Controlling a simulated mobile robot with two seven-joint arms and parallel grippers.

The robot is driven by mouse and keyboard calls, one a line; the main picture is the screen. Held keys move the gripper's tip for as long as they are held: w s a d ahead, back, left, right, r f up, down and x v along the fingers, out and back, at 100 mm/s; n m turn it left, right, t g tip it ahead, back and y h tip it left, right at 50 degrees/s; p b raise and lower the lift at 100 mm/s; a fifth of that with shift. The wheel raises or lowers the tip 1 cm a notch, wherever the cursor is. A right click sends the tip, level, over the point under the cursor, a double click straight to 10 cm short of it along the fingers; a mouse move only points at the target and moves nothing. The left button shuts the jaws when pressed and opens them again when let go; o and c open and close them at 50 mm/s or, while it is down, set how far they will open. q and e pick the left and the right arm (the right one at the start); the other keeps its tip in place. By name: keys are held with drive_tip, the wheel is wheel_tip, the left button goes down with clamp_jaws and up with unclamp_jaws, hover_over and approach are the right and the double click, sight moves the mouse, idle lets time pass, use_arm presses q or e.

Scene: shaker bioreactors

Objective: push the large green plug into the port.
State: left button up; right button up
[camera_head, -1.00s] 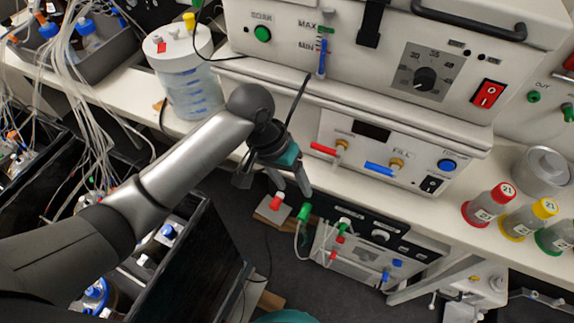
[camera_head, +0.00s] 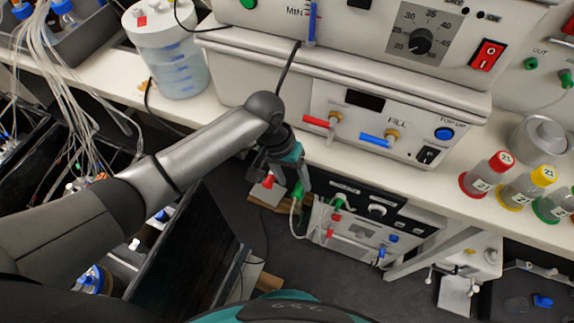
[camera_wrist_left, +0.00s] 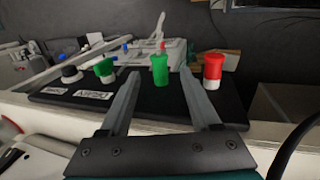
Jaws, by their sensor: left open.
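The large green plug (camera_head: 298,189) sits low beneath the bench edge, close to my left gripper (camera_head: 279,179). In the wrist view the green plug (camera_wrist_left: 160,69) stands upright above a black panel (camera_wrist_left: 160,103). It shows between the two open fingers of my left gripper (camera_wrist_left: 162,73), and nothing is gripped. I cannot tell how far beyond the fingertips it is, or how deeply it is seated. Its port is not clearly visible. My right gripper is not in view.
A red plug (camera_head: 268,181) is left of the green one; in the wrist view it (camera_wrist_left: 213,67) stands to the right. The bench (camera_head: 430,180) overhangs the lower unit (camera_head: 350,242).

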sight(294, 194)
use_arm(q)
drive_tip(key=shift+b+x, duration=0.35)
drive_tip(key=shift+x, duration=1.4)
clamp_jaws()
drive_tip(key=shift+s+a+r+p, duration=0.1)
drive_tip(key=shift+s+a+p, duration=0.1)
drive_tip(key=shift+s+p, duration=0.55)
drive_tip(key=shift+p, duration=0.35)
drive_tip(key=shift+s+a+p, duration=0.2)
drive_tip(key=shift+s+p, duration=0.2)
drive_tip(key=shift+p, duration=0.25)
